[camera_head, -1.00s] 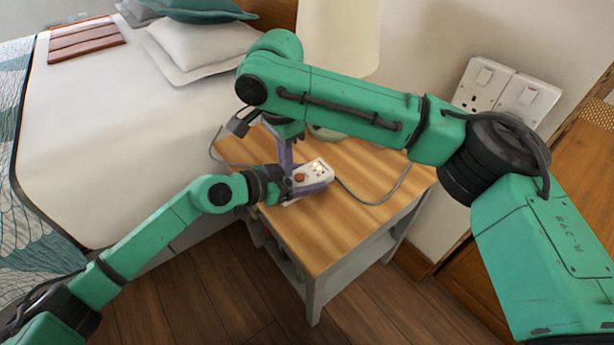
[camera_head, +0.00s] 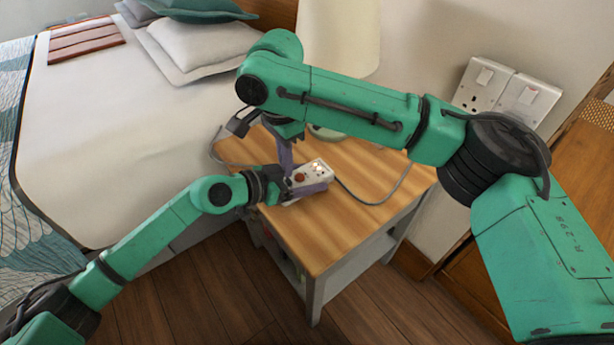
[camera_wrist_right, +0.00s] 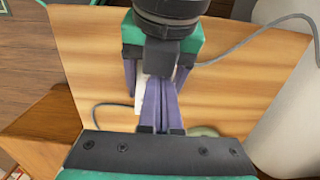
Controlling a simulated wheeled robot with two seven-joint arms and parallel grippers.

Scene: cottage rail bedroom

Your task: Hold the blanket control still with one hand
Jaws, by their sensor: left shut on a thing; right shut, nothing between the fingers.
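The white blanket control (camera_head: 318,171), with an orange-red button and small lit lights, is at the left part of the bedside table (camera_head: 345,235). My left gripper (camera_head: 308,187) is shut on it, with a purple finger along its near side; the far finger is mostly hidden. My right gripper (camera_head: 287,165) is shut and empty, pointing down beside the control's left end. Whether it touches the control I cannot tell. In the right wrist view my right fingers (camera_wrist_right: 160,88) are together and cover much of the control (camera_wrist_right: 140,92).
A grey cord (camera_head: 385,198) runs from the control across the table. A lamp (camera_head: 340,40) stands at the back. The bed (camera_head: 110,140) is to the left, wall sockets (camera_head: 483,85) to the right. The table's front right is clear.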

